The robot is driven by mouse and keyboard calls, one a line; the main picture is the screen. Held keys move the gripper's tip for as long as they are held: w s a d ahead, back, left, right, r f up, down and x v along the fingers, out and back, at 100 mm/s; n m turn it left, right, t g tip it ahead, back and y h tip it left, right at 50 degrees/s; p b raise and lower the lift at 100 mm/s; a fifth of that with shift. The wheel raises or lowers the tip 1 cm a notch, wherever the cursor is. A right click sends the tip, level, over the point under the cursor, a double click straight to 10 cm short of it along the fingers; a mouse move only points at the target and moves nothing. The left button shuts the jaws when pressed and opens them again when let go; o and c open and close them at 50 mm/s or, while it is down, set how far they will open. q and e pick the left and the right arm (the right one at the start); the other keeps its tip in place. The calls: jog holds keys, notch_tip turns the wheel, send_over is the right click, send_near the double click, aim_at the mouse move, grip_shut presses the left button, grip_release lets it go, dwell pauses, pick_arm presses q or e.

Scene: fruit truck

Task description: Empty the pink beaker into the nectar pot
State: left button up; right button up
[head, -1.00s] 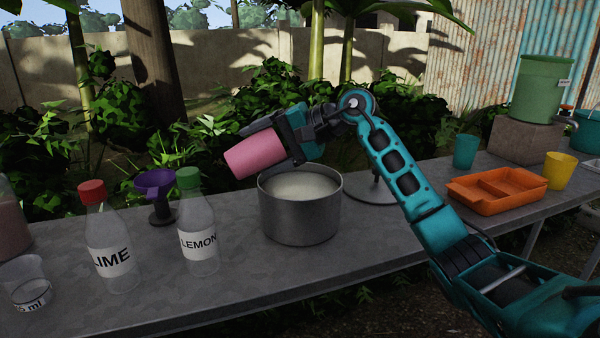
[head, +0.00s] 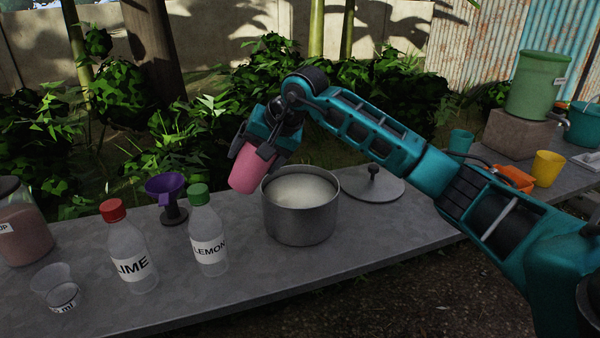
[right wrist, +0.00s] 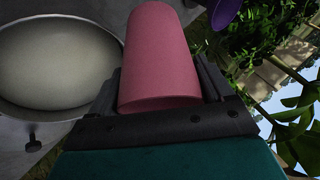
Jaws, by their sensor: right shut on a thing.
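The pink beaker (head: 249,171) is held by my right gripper (head: 258,152) at the upper left of the pot. It is tilted, with its lower end toward the lower left, and its inside does not show. In the right wrist view the pink beaker (right wrist: 160,60) lies between the two fingers, which are shut on it. The nectar pot (head: 300,217) is a grey metal pot on the table, holding a pale cream liquid; it also shows at the left of the right wrist view (right wrist: 60,114). My left gripper is not in view.
A LEMON bottle (head: 208,240), a LIME bottle (head: 131,250) and a purple funnel (head: 167,187) stand left of the pot. A clear measuring cup (head: 55,288) is at the front left. The pot lid (head: 372,187) lies right of the pot, under my right arm.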

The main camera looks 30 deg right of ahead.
aim_at(234, 168)
jog(key=shift+w+a+f+n+h+p, duration=0.1)
jog(key=shift+w+a+n+h+p, duration=0.05)
jog(key=shift+a+h+p, duration=0.3)
jog(key=shift+w+a+f+n+h+p, duration=0.1)
jog(key=shift+a+n+h+p, duration=0.05)
jog(key=shift+a+h+p, duration=0.3)
jog(key=f, duration=0.1)
jog(key=a+h, duration=0.1)
jog(key=f+g, duration=0.1)
jog(key=shift+w+a+f+n+h, duration=0.2)
jog(key=shift+a+f+n+h, duration=0.1)
jog(key=shift+h, duration=0.1)
jog(key=shift+a+f+h+p, duration=0.1)
jog(key=shift+a+h+p, duration=0.2)
jog(key=shift+h, duration=0.1)
jog(key=shift+w+a+f+h, duration=0.1)
jog(key=shift+a+f+h, duration=0.1)
jog(key=shift+h, duration=0.2)
